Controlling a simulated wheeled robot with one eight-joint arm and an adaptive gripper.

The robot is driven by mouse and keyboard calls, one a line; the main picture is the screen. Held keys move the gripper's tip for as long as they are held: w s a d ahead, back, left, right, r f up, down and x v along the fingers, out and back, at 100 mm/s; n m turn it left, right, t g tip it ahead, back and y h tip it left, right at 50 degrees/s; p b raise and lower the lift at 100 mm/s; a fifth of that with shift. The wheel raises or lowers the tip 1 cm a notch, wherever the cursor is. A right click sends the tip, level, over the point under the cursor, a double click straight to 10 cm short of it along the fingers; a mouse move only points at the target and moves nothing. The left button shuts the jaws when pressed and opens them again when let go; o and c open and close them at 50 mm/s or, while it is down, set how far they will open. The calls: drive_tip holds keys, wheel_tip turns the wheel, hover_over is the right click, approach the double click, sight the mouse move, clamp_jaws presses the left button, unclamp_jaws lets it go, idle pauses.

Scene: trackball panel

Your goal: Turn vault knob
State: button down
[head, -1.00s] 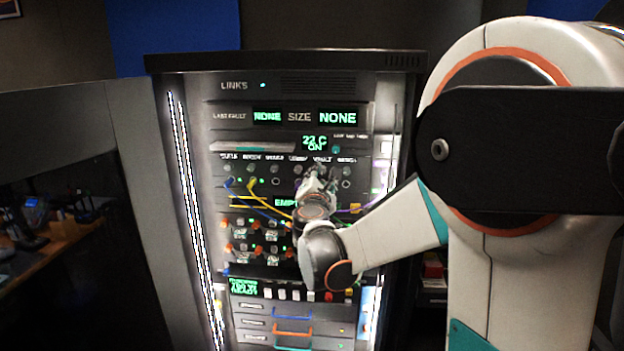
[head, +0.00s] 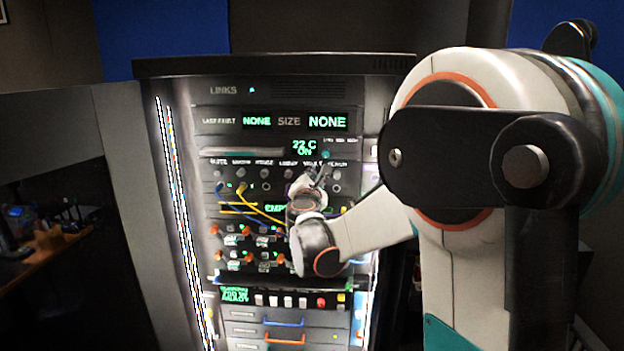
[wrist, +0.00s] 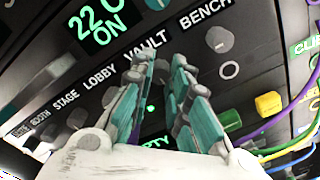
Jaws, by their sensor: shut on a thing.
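The vault knob (wrist: 161,67) is a small grey knob under the VAULT label, mostly hidden between my fingertips in the wrist view. My gripper (wrist: 159,64) has its teal-and-grey fingers around it and is shut on it. In the head view my gripper (head: 311,181) reaches the right part of the labelled knob row, and it hides the knob there. The knob's pointer direction cannot be seen.
The bench knob (wrist: 220,39) is close on the right and the lobby knob (wrist: 110,96) close on the left. A green readout (wrist: 98,28) shows 22 C ON. Yellow and blue patch cables (head: 262,209) hang below the row.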

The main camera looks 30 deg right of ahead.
drive_tip(key=shift+m, duration=0.3)
drive_tip(key=m+p, duration=0.1)
drive_tip(key=m, duration=0.2)
drive_tip(key=shift+m, duration=0.4)
drive_tip(key=m+p, duration=0.1)
drive_tip(key=m, duration=0.3)
drive_tip(key=m+p, duration=0.1)
drive_tip(key=m, duration=0.4)
drive_tip(key=shift+s+f+m, duration=0.1)
drive_tip(key=shift+m, duration=2.2)
drive_tip(key=c, duration=1.5)
unclamp_jaws()
